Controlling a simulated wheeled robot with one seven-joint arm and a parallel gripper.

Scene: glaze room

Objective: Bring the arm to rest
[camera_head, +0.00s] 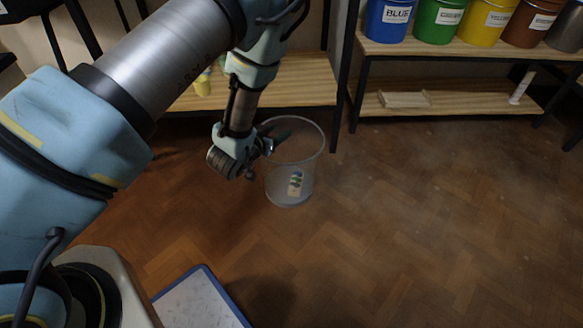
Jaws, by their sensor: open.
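My arm reaches from the left side of the head view toward the upper middle, then bends down. My gripper (275,140) is at its end, beside and partly overlapping the upper left of a clear round bin (309,165). Its dark jaws are small in the picture and look empty. I cannot tell whether they are over the bin's opening or in front of its wall. A small pale item with green and blue marks (296,183) shows low in the bin, either inside it or on its wall.
A shelf rack at the upper right holds blue (387,22), green (438,22), yellow (483,24) and brown (533,24) buckets. A pale block (404,99) lies on its lower board. A blue-edged white panel (197,303) is at the bottom. The wooden floor (440,220) at right is clear.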

